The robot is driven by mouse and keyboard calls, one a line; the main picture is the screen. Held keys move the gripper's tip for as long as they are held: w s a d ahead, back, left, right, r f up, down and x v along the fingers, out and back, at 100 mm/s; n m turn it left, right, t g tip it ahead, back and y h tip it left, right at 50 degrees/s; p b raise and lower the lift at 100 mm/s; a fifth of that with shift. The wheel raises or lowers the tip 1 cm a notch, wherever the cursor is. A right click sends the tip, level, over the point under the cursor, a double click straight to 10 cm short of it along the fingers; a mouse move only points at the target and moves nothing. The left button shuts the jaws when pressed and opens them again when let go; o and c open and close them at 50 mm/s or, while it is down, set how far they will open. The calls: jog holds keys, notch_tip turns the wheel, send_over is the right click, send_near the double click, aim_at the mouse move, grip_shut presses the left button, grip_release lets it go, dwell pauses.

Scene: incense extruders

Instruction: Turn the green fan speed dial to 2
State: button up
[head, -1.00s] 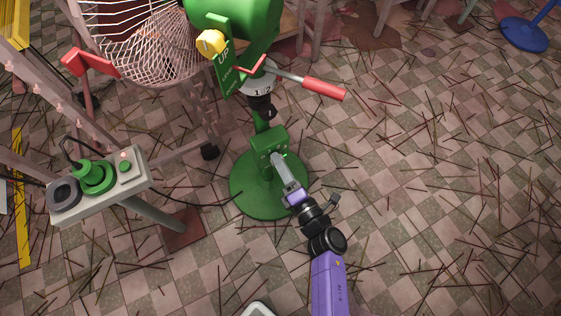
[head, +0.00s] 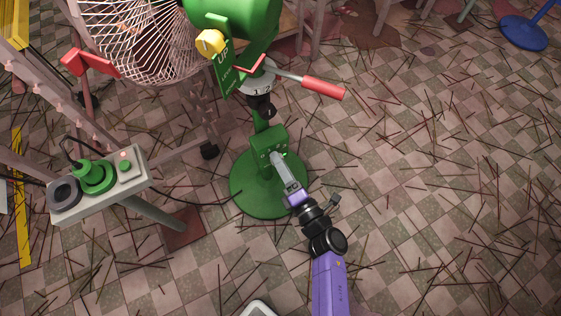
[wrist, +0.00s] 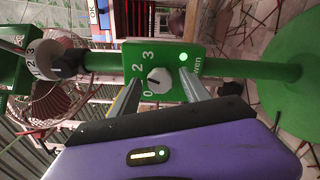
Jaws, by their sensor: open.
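The green fan (head: 268,188) stands on a round base, with a green control box (head: 268,146) on its post. In the wrist view the box's green panel (wrist: 170,52) carries a pale round speed dial (wrist: 159,80) with white numbers; 0, 2 and 3 can be read. Its dark pointer mark seems to face left, but the exact setting is unclear. A green light (wrist: 183,57) glows on the panel. My gripper (head: 276,157) is at the box's front. In the wrist view its open fingers stand on either side of the dial; I cannot tell whether they touch it.
A grey stand with a green knob (head: 95,174) is at the left. A red-handled lever (head: 322,88) and a yellow knob (head: 210,41) are on the fan above the box. A cable runs left of the base.

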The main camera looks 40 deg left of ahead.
jog(key=p+v, duration=0.2)
jog(key=v, duration=0.5)
jog(key=shift+d, duration=0.15)
dwell(0.4)
